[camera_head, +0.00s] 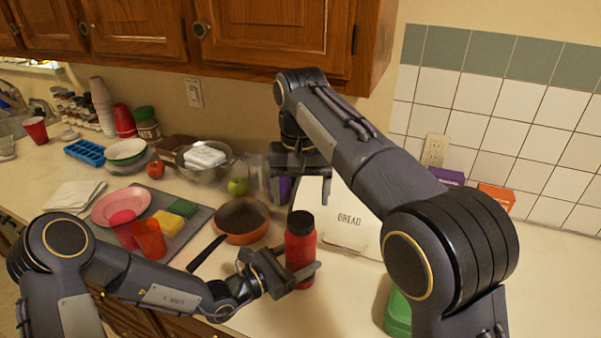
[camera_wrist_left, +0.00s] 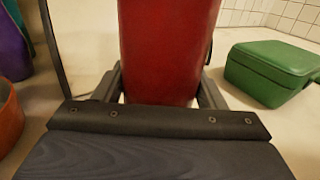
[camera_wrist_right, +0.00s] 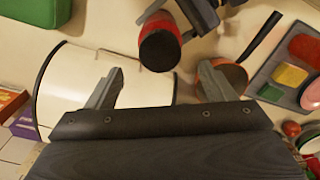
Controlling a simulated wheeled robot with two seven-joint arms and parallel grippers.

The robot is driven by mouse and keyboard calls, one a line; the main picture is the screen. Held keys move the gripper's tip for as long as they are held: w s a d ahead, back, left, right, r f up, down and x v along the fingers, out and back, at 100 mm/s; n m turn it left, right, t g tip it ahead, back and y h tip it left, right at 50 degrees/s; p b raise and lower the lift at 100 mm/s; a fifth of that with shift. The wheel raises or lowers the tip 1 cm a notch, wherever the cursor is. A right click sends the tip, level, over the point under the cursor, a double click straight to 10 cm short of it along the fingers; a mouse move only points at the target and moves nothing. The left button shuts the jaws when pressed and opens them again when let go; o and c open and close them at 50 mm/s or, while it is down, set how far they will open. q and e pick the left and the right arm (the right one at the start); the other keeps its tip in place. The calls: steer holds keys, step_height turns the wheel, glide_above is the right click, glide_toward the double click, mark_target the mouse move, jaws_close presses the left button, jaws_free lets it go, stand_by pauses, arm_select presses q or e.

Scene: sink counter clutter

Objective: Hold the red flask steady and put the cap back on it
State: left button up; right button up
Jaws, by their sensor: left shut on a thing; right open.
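The red flask (camera_head: 300,254) stands upright on the counter with a black top (camera_head: 300,223) on it. I cannot tell whether that top is the cap fully seated. My left gripper (camera_head: 291,274) is shut around the flask's lower body. In the left wrist view the flask (camera_wrist_left: 168,45) fills the space between the fingers. My right gripper (camera_head: 299,190) is open and empty, above and behind the flask. In the right wrist view the flask (camera_wrist_right: 160,48) is beyond the open fingers (camera_wrist_right: 160,85). No separate loose cap is visible.
The white bread box (camera_head: 345,215) stands behind the flask, and a green box (camera_head: 397,314) is to its right. An orange pan (camera_head: 242,220) with a black handle lies to the left. A grey mat (camera_head: 190,238) holds a pink plate, sponges and red cups. Cabinets (camera_head: 270,32) hang above.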

mark_target(288, 263)
step_height(288, 263, up, 6)
steer(key=shift+f, duration=0.1)
stand_by(0.4)
arm_select(q)
steer(key=o, duration=2)
steer(key=shift+c, duration=0.2)
steer(key=shift+a, duration=0.1)
steer(key=shift+s+a+f, duration=0.1)
steer(key=shift+s+a, duration=0.1)
steer(key=shift+a, duration=0.1)
steer(key=b+v, duration=0.1)
steer(key=v, duration=0.6)
steer(key=shift+b, duration=0.3)
arm_select(e)
steer(key=shift+f, duration=0.75)
